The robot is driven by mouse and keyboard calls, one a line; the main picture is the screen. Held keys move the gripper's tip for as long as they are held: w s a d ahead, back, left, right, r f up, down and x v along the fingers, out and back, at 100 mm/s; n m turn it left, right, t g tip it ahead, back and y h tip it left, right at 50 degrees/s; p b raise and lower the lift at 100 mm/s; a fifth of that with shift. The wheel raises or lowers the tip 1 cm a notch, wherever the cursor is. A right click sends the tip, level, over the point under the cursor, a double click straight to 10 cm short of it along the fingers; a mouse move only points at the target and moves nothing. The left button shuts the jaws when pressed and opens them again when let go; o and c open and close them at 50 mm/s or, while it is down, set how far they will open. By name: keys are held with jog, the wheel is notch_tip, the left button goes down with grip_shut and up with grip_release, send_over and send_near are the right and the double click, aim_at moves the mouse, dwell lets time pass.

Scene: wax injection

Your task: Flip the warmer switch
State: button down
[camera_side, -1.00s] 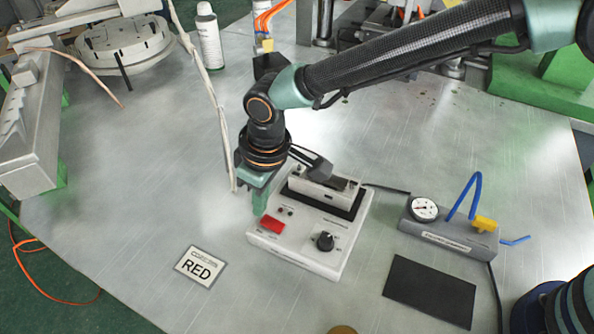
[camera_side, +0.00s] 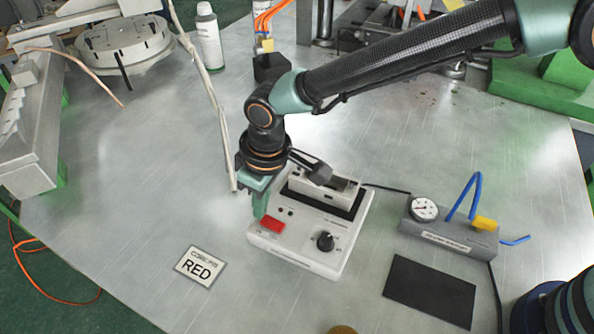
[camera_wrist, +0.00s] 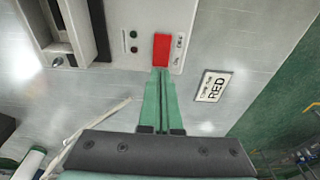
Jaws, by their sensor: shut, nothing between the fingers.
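The warmer (camera_side: 300,255) is a white box on the metal table, with a black knob (camera_side: 325,241) and a metal block (camera_side: 325,186) in a dark recess on top. Its red rocker switch (camera_side: 273,226) is at the front left corner of the panel; it also shows in the wrist view (camera_wrist: 161,50). My gripper (camera_side: 259,214) is shut and empty, pointing down. Its green fingertips are right beside the switch; in the wrist view they (camera_wrist: 160,72) end at the switch's near edge. Whether they touch it I cannot tell.
A RED card (camera_side: 200,267) lies left of the warmer. A gauge block (camera_side: 448,232) with a blue tube and a black pad (camera_side: 430,290) lie to the right. A spray can (camera_side: 209,38) stands at the back. The table left of my gripper is mostly clear.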

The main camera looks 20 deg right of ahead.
jog(key=shift+f, duration=0.65)
dwell(0.3)
jog(key=shift+r, duration=3.55)
